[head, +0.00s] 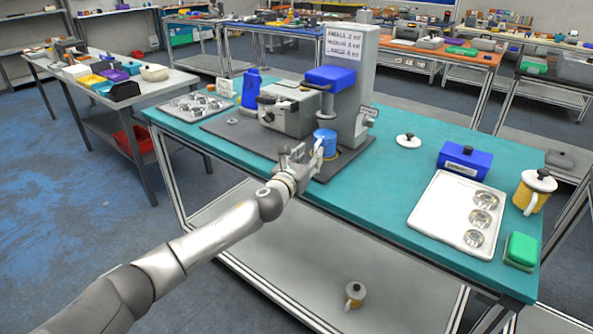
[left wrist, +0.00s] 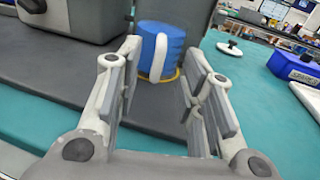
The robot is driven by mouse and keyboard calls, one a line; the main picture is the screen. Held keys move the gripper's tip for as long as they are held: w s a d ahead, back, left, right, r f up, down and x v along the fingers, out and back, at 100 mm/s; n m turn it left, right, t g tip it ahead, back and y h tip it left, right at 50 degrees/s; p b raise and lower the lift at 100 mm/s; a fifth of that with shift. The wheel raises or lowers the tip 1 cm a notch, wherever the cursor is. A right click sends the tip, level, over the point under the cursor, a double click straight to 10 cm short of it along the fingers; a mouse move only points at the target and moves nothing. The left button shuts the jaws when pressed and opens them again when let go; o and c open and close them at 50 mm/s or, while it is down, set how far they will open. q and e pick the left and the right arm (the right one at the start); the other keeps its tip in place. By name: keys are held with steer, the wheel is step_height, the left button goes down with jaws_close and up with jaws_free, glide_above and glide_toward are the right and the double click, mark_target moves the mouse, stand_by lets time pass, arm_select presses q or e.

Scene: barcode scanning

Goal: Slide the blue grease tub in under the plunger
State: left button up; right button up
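The blue grease tub (head: 325,142) stands on the grey base plate of the machine, in front of its tall grey column. In the left wrist view the tub (left wrist: 174,42) is upright, with a white handle facing me and a yellow rim around its foot. My left gripper (head: 308,158) is at the near side of the tub. In the left wrist view its fingers (left wrist: 166,60) are spread, with the tub in the gap ahead of them and nothing clamped. My right gripper is not in view.
The grey machine (head: 288,110) with its column (head: 345,48) stands behind the tub. A blue bottle (head: 251,88) is to its left. A white lid (head: 408,140), blue box (head: 465,162), white tray (head: 440,215) and yellow mug (head: 530,196) are to the right. The teal bench has free room between.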

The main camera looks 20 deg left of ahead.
arm_select(q)
steer(key=s+f+n+g+y, duration=0.1)
steer(key=s+f+n+g, duration=0.5)
steer(key=s+n, duration=0.85)
steer(key=s+f+n+g, duration=0.3)
steer(key=s+f+n, duration=0.6)
steer(key=s, duration=1.1)
steer(key=s+f+n+g+y, duration=0.1)
steer(key=s+f+n+g, duration=0.5)
steer(key=s+n, duration=0.85)
steer(key=s+f+m+p, duration=0.1)
steer(key=s+f, duration=0.1)
steer(key=f, duration=1.1)
steer(key=s+f+m, duration=0.2)
steer(key=f, duration=1.2)
steer(key=s+a+f+g, duration=0.1)
steer(key=s+a+f, duration=0.2)
steer(key=s+f, duration=1.1)
steer(key=s, duration=0.2)
steer(key=shift+s+a+f+g+p, duration=0.2)
steer(key=shift+s+f+g+p, duration=0.1)
steer(key=shift+f+p, duration=0.1)
